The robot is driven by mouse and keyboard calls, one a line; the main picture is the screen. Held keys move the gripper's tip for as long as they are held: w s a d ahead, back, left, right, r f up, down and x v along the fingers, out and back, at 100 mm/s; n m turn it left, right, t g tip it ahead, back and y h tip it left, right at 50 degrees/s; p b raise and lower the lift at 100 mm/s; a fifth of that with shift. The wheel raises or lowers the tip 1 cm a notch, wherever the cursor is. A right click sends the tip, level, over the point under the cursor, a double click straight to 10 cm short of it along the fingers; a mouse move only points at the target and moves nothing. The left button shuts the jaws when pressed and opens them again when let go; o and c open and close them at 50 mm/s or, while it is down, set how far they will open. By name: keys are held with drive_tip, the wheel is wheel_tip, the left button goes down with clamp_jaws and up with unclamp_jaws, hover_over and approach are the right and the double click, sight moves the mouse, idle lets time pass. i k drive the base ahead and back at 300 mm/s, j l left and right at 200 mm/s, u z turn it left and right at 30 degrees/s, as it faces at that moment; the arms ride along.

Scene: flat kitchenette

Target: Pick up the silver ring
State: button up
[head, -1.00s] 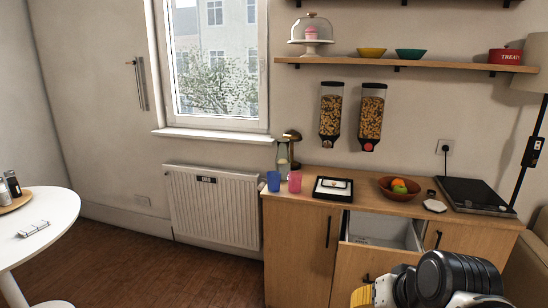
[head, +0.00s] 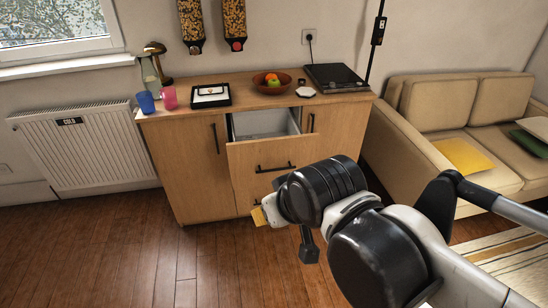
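I cannot make out a silver ring for certain. A black-framed tray (head: 222,102) with a white inside lies on the wooden cabinet top. A small object sits on the white inside, too small to identify. My arm reaches in from the lower right, in front of the cabinet. The end of my arm, with a yellowish part and my gripper (head: 262,215), is low before the cabinet and mostly hidden behind my wrist. I cannot see whether its fingers are open or shut.
The cabinet's top drawer (head: 268,153) is pulled open, its visible inside pale. A blue cup (head: 146,103), pink cup (head: 169,98), fruit bowl (head: 262,87), white coaster-like piece (head: 306,92) and black hob (head: 337,77) stand on top. A sofa (head: 420,145) is right; floor is clear left.

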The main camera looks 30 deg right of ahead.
sight(300, 82)
drive_tip(key=i+l, duration=0.15)
drive_tip(key=i, duration=0.5)
drive_tip(key=i+l+z, duration=0.1)
drive_tip(key=i, duration=0.55)
